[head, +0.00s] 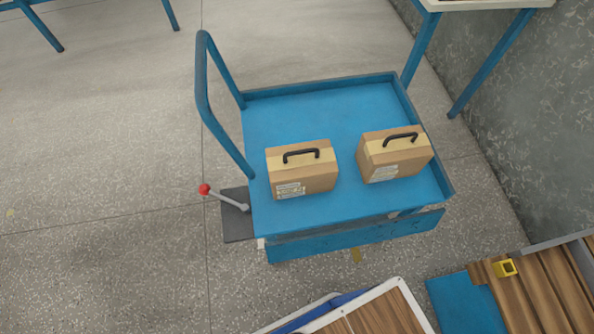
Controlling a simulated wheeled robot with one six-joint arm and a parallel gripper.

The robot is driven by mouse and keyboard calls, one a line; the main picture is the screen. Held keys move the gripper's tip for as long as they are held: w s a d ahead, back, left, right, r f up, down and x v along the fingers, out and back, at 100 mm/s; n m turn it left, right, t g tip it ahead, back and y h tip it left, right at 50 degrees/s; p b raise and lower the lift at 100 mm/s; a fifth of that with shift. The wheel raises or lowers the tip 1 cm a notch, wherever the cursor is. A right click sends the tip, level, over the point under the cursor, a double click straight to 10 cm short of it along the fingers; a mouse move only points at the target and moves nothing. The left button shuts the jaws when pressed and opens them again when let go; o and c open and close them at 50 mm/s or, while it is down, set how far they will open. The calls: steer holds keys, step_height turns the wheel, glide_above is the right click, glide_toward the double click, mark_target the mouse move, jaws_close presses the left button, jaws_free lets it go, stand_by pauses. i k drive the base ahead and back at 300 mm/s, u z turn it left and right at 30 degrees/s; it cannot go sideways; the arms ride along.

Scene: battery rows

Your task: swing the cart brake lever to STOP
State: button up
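The blue cart (285,114) stands in the middle of the head view, with its tubular push handle (203,85) at its left end. The brake lever (225,198) is a grey rod with a red ball knob, at the cart's lower left corner. It lies over a dark grey plate (236,225), and its knob points left and slightly away from me. No STOP marking can be read on the plate. My gripper is not in view.
Two cardboard boxes with black handles, a left one (300,175) and a right one (393,157), sit on the cart. Tables with blue legs stand at the back. A grey wall (510,110) bounds the right. Wooden-topped items (540,300) fill the lower right. Floor left of the cart is clear.

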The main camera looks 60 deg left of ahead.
mark_target(204, 189)
steer(key=u, duration=2.4)
steer(key=k, duration=1.25)
steer(key=z, duration=0.35)
